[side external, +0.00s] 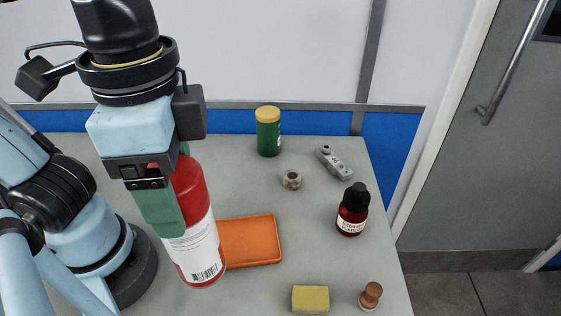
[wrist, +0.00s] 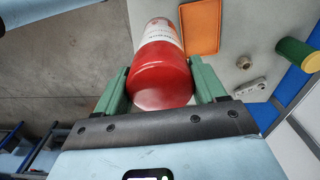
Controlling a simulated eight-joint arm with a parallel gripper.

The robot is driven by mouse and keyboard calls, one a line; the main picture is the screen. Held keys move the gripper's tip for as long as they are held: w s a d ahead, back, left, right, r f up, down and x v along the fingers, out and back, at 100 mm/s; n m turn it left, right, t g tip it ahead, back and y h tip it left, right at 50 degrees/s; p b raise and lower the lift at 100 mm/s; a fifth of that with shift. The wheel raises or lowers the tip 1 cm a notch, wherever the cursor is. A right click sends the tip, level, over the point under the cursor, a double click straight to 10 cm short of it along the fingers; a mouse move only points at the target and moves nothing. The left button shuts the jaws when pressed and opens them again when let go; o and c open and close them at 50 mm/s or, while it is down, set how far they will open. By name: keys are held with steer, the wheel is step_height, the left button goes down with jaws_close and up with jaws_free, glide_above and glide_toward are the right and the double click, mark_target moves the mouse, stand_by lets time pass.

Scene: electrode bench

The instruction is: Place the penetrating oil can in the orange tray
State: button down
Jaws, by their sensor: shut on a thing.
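The penetrating oil can is a red can (side external: 200,243) with a white label and a barcode. My gripper (side external: 170,200) is shut on its upper part and holds it nearly upright, slightly tilted, in the side view. The can (wrist: 162,70) also sits between the green fingers of my gripper (wrist: 162,85) in the wrist view. The orange tray (side external: 250,240) lies on the bench just right of the can. The can hides the tray's left edge in the side view. The tray (wrist: 200,27) looks empty where it shows. I cannot tell whether the can's base touches the bench.
A dark dropper bottle (side external: 353,210) is at right. A yellow sponge (side external: 310,299) and a wooden stamp (side external: 370,296) are at the front.

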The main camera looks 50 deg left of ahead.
steer(key=w+a+f, duration=0.6)
steer(key=w+f, duration=0.3)
steer(key=f, duration=0.1)
steer(key=shift+w+f, duration=0.3)
steer(key=shift+f, duration=0.25)
steer(key=shift+c, duration=0.5)
jaws_free()
step_height(320, 180, up, 12)
steer(key=w+a+f+n+t, duration=0.7)
steer(key=w+a+f, duration=0.1)
steer(key=a+f, duration=0.2)
steer(key=shift+w+a+f, duration=0.15)
steer(key=shift+a+f, duration=0.05)
steer(key=shift+f, duration=0.6)
